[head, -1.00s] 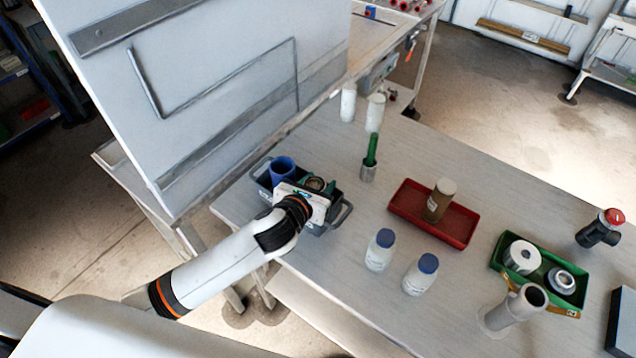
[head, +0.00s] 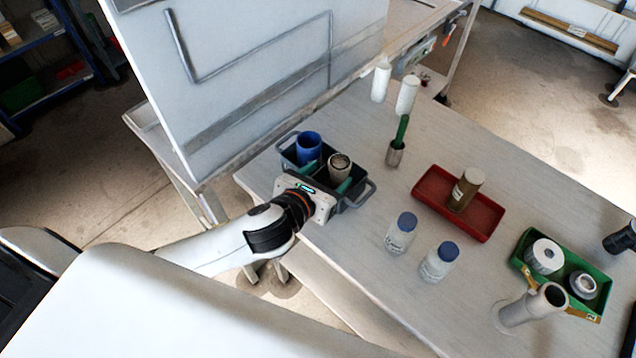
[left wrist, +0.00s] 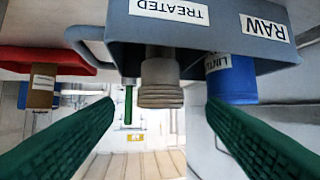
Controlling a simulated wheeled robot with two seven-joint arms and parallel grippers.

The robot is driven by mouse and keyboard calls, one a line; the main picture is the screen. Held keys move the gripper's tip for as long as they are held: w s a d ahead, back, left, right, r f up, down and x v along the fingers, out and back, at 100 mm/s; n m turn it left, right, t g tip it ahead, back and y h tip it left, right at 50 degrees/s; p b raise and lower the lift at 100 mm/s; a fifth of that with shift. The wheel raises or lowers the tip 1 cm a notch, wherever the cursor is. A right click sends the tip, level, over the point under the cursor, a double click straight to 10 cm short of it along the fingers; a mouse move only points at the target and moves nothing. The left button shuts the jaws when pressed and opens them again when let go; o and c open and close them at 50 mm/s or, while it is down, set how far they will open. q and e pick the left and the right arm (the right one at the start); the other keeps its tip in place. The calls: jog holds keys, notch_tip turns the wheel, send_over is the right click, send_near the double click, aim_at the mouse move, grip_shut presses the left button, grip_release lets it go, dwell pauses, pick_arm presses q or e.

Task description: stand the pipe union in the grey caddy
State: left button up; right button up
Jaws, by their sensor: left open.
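The grey caddy (head: 354,201) stands at the table's left edge. In the left wrist view, which is upside down, its wall (left wrist: 215,35) carries the labels TREATED and RAW. The pipe union (head: 340,165), a beige-grey stepped cylinder with a dark bore, stands upright in the caddy's right compartment, behind the TREATED label; it also shows in the left wrist view (left wrist: 161,82). Its lower end is hidden by the caddy wall. My left gripper (head: 326,177) is open at the caddy's near side. Its green fingers (left wrist: 150,125) are spread to either side of the union, with visible gaps.
A blue cup (head: 308,147) stands in the caddy's other compartment. Two blue-capped bottles (head: 401,232) stand to the right. Beyond are a red tray (head: 433,194) with a brown jar, a green tray (head: 524,246), and a holder with a green-handled tool (head: 396,154). A white panel rises behind the caddy.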

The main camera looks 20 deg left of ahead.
pick_arm(q)
jog(key=v, duration=0.4)
dwell(0.5)
